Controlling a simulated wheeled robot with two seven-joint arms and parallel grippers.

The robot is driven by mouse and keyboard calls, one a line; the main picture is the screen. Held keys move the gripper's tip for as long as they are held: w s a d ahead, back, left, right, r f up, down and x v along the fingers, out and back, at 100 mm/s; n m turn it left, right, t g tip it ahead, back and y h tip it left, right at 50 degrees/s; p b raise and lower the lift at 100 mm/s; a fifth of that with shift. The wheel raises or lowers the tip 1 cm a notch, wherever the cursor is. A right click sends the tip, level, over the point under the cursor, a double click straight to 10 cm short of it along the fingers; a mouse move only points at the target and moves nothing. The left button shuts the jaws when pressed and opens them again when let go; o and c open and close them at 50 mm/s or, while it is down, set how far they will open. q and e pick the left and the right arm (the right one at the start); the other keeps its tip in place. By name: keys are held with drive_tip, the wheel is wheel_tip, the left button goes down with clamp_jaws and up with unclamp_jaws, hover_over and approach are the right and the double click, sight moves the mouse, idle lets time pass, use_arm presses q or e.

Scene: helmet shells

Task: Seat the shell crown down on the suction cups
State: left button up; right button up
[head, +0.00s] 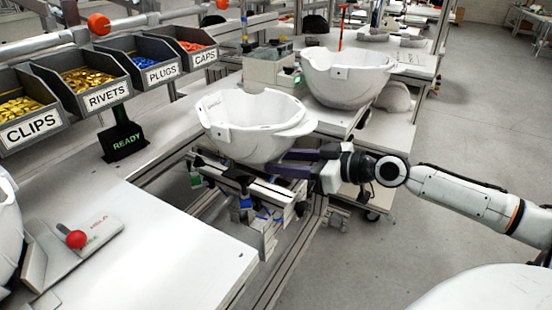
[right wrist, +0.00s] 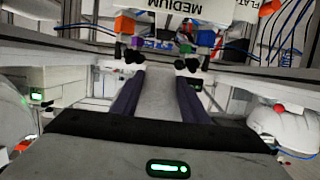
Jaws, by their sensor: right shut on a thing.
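The white helmet shell (head: 262,145) is crown down, open side up, over the fixture in the middle of the head view. My right gripper (head: 288,162) comes in from the right, its dark purple fingers at the shell's lower right side and shut on it. The fixture with the suction cups (head: 236,180) is below the shell; the shell hides part of it, and I cannot tell whether crown and cups touch. In the right wrist view the fingers (right wrist: 158,100) flank a pale grey surface, and small black cup-like parts (right wrist: 190,65) lie beyond them. My left gripper is out of view.
A second white shell (head: 345,78) stands behind on another bench. Bins of clips, rivets, plugs and caps (head: 105,95) line the left, with a READY sign (head: 122,138) near them. A red-knobbed lever (head: 76,239) is on the white table (head: 165,255). The floor at right is clear.

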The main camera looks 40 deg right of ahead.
sight(265, 188)
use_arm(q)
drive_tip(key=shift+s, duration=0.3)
use_arm(e)
drive_tip(key=shift+s+r, duration=0.15)
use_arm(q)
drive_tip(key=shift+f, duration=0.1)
use_arm(e)
drive_tip(key=shift+s, duration=0.1)
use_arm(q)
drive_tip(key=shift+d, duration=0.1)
